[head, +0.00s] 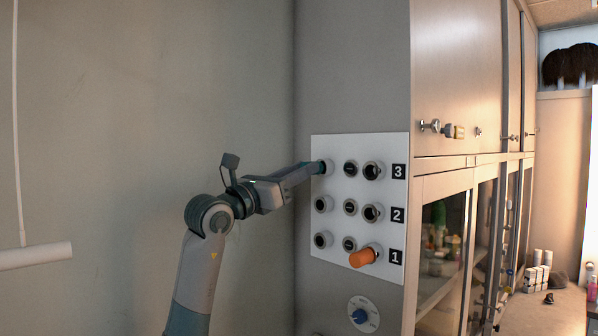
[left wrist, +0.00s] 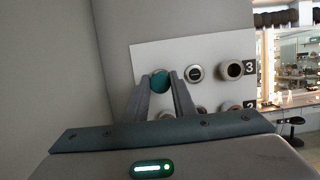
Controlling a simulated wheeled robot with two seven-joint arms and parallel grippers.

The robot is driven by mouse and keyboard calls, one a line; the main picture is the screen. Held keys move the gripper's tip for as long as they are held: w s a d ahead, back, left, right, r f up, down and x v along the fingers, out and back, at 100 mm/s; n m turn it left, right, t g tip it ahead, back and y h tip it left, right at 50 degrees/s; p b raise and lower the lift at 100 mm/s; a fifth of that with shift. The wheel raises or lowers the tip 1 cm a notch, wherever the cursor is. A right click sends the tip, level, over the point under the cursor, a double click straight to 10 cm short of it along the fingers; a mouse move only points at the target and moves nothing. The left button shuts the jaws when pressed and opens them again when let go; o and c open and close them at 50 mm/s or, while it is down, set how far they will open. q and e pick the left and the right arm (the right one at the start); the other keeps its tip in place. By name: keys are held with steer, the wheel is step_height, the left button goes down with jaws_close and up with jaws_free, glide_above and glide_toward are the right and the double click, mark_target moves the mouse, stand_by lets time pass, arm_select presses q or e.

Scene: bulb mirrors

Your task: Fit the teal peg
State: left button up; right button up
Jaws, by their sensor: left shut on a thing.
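The teal peg (left wrist: 160,82) is between the fingers of my left gripper (left wrist: 161,88) in the left wrist view. The gripper is shut on it. The peg is at the left socket of row 3 on the white panel (left wrist: 212,52); how deep it sits cannot be told. In the head view my left gripper (head: 318,168) reaches from the left to that same socket, and its fingers hide most of the peg. The white panel (head: 336,187) has three numbered rows of three round sockets. My right gripper is not in view.
An orange peg (head: 363,257) sticks out of the right socket of row 1. Cabinets with knobs (head: 453,131) stand to the right. A white horizontal bar (head: 35,256) is at the far left.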

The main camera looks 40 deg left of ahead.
arm_select(q)
steer(key=shift+w, duration=0.15)
steer(key=o, duration=1.6)
steer(key=shift+o, duration=0.2)
steer(key=shift+f, duration=0.1)
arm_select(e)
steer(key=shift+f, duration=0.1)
arm_select(q)
steer(key=shift+b+v, duration=2.15)
steer(key=shift+v, duration=0.8)
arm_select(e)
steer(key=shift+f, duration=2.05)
